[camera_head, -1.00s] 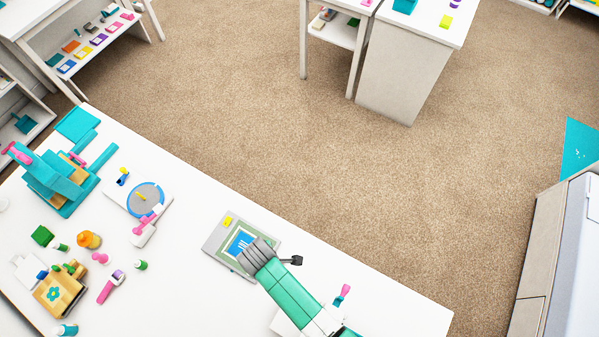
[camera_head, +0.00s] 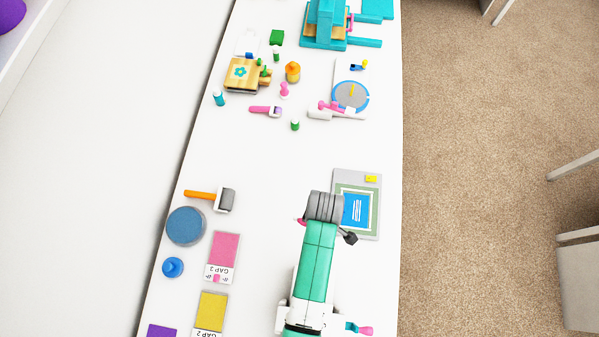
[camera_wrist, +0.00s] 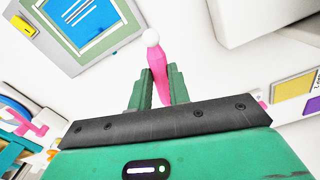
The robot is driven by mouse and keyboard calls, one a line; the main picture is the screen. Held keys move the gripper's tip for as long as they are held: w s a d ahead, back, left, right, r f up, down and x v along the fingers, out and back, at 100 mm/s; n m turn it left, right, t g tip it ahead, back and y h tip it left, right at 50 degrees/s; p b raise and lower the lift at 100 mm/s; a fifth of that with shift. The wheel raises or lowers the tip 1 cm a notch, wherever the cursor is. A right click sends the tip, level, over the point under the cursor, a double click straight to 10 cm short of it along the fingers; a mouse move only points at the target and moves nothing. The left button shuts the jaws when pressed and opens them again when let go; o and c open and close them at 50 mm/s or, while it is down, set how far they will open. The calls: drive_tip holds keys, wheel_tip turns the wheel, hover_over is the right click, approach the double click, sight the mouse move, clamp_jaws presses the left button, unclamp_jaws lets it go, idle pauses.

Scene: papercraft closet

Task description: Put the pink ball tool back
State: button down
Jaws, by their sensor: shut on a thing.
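The pink ball tool, with a pink handle and white ball tip (camera_wrist: 158,62), stands between the two green fingers of my gripper (camera_wrist: 161,88) in the wrist view. My gripper is shut on it, and the ball end points away from the palm. In the head view my gripper (camera_head: 322,207) is over the white table, at the left edge of a grey board with a blue card (camera_head: 357,211). Only a small pink bit shows left of the gripper there; the fingers are hidden by my wrist. The board also shows at the top left of the wrist view (camera_wrist: 82,22).
Bottles, a wooden block (camera_head: 242,75), a round blue turntable (camera_head: 351,95) and a teal press (camera_head: 325,25) stand farther back. The middle is clear.

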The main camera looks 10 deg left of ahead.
sight(300, 234)
drive_tip(key=a+f+n+b, duration=0.1)
drive_tip(key=a+n+b, duration=0.15)
drive_tip(key=a, duration=0.25)
drive_tip(key=shift+n, duration=0.25)
wheel_tip(300, 234, down, 10)
drive_tip(key=shift+s+b, duration=0.15)
drive_tip(key=shift+b, duration=0.45)
drive_tip(key=shift+f, duration=0.2)
drive_tip(key=c, duration=1.3)
unclamp_jaws()
wheel_tip(300, 234, up, 12)
drive_tip(key=shift+r+p, duration=0.25)
drive_tip(key=shift+p, duration=0.85)
